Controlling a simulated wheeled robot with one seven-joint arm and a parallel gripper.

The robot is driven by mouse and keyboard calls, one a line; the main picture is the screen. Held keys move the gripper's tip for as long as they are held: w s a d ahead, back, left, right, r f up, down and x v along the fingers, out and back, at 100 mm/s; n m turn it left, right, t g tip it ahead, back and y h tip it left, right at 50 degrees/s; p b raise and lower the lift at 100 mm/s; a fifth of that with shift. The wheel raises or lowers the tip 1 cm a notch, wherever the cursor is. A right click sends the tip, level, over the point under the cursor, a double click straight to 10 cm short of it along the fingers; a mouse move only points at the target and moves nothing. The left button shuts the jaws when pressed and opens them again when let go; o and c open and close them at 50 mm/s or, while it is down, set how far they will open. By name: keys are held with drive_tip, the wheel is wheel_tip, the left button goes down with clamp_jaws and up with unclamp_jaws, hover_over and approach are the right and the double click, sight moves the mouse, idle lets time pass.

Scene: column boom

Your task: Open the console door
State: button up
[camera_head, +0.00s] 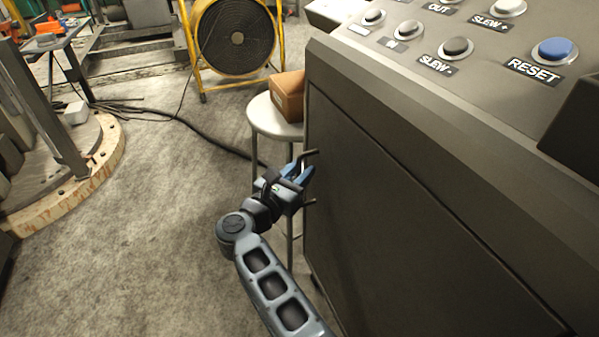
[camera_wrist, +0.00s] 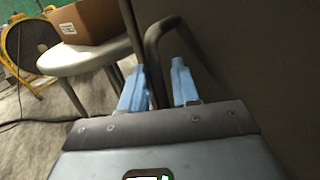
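The console door (camera_head: 400,225) is a large dark grey panel on the front of the console, and it looks shut. Its dark bar handle (camera_head: 309,153) sticks out near the door's left edge; its middle is hidden behind my gripper (camera_head: 298,172). In the wrist view, the two blue fingers of my gripper (camera_wrist: 160,88) stand apart. The handle (camera_wrist: 152,50) curves out from the door and runs down between them. I see a gap at the right finger; contact at the left finger cannot be told.
A round pale stool (camera_head: 268,122) with a cardboard box (camera_head: 288,95) stands close to the console's left side, just behind my gripper. A yellow-framed fan (camera_head: 237,38) is at the back. A cable (camera_head: 200,133) crosses the floor. The floor to the left is mostly clear.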

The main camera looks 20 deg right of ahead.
drive_tip(key=shift+c, duration=0.4)
clamp_jaws()
